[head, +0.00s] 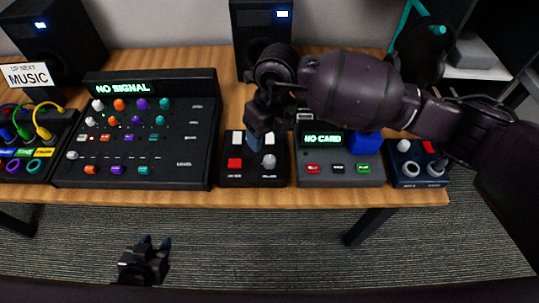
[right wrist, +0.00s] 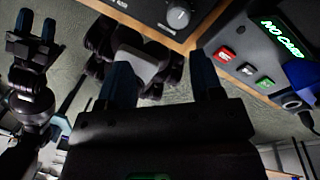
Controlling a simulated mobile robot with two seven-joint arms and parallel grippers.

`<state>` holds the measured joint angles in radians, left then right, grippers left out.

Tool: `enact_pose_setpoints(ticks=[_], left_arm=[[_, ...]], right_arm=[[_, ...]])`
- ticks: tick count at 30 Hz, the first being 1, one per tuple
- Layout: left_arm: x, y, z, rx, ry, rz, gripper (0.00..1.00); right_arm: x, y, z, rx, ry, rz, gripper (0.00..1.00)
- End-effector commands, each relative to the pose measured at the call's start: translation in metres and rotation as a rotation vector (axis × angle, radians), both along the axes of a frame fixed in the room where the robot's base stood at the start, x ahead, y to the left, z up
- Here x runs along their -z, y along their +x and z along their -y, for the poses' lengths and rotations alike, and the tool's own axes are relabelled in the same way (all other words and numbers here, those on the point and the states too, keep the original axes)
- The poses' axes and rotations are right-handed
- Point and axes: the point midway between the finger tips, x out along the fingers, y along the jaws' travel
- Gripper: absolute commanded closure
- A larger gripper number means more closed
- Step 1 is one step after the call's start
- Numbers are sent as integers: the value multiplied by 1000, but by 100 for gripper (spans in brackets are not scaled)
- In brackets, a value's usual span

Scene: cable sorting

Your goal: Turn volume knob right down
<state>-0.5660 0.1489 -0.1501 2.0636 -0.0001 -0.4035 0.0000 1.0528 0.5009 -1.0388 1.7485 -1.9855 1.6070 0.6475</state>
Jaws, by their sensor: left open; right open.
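A small black box (head: 238,181) sits near the table's front edge with a red button (head: 235,163), white buttons and a grey round knob (head: 269,161). The knob also shows in the right wrist view (right wrist: 178,17), past my fingertips. I cannot read its label. My right gripper (head: 256,138) hangs over the back of this box, open and empty, its arm reaching in from the right. In the right wrist view its blue fingers stand apart. My left gripper (head: 155,243) is open and empty, low in front of the table; it also shows in the right wrist view (right wrist: 34,28).
A mixer (head: 185,140) reading NO SIGNAL stands left of the box. A grey unit (head: 340,180) reading NO CARD stands close on its right, then a blue box with knobs (head: 405,180). Speakers (head: 262,30) stand behind. Coloured cables (head: 42,120) lie far left.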

Motion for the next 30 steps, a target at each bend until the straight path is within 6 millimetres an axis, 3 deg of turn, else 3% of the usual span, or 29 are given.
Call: enact_pose_setpoints(ticks=[3, 8, 21, 30], left_arm=[[-1, 3, 1, 2, 0, 6, 57], [2, 3, 1, 2, 0, 3, 57], [19, -4, 1, 2, 0, -27, 57], [17, 0, 3, 6, -2, -19, 57]], right_arm=[[-3, 12, 8, 6, -68, 50, 40], [7, 14, 10, 9, -86, 59, 40], [79, 10, 7, 7, -82, 54, 40], [101, 10, 6, 7, -79, 58, 40]])
